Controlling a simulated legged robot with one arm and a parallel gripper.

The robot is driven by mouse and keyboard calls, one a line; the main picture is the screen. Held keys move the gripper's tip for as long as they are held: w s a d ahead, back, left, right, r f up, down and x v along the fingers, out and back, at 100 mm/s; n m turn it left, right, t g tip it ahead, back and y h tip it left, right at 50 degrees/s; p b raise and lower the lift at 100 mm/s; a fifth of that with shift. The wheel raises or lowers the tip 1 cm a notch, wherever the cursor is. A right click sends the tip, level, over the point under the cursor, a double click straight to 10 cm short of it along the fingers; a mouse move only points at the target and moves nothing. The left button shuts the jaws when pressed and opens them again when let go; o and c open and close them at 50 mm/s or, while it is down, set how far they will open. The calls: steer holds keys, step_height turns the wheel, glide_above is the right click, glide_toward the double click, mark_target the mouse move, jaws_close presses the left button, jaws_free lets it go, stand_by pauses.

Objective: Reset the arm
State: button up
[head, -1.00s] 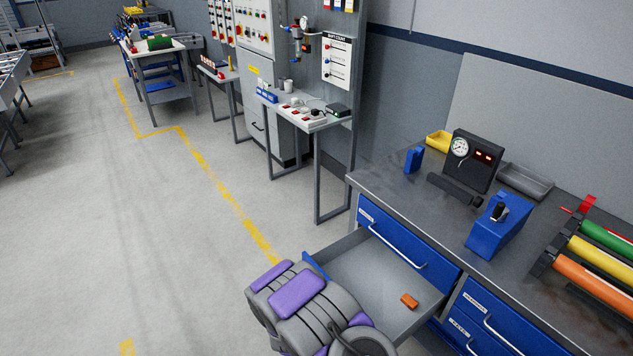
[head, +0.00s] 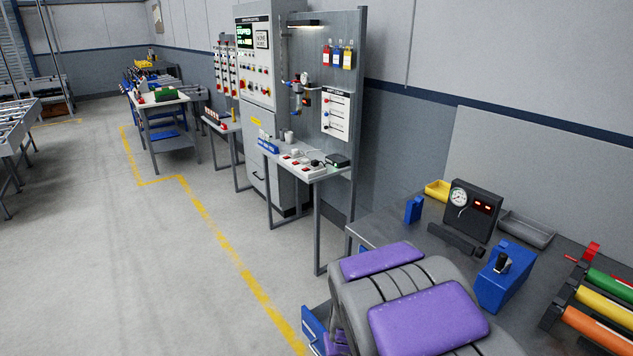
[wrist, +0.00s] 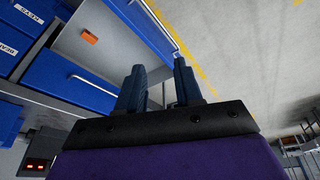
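My gripper (wrist: 160,82) shows in the wrist view as two dark fingers with a clear gap between them, and nothing is held. It is near a pulled-out drawer (wrist: 96,14) with a grey inside. A small orange block (wrist: 89,36) lies in that drawer, apart from the fingers. In the head view my grey and purple arm rises at the lower middle and hides most of the drawer and the block. A blue part of the drawer (head: 314,328) shows left of the arm. The gripper's fingers are not visible in the head view.
The workbench (head: 393,229) on the right bears a gauge box (head: 472,210), a blue box with a lever (head: 505,276) and coloured rollers (head: 597,305). A control cabinet (head: 255,95) and small table (head: 295,160) stand behind. The floor (head: 110,250) on the left is clear.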

steer(key=s+d+r+g, duration=0.1)
steer(key=s+r, duration=0.4)
steer(key=s, duration=0.5)
steer(key=s+d+r+m+g, duration=0.1)
steer(key=s+d+r, duration=0.3)
steer(key=s, duration=0.6)
steer(key=s+d+r+m+g, duration=0.1)
steer(key=s+d+r+g, duration=0.1)
steer(key=s+r, duration=0.4)
steer(key=s+g, duration=0.1)
steer(key=s, duration=0.3)
steer(key=shift+d, duration=0.4)
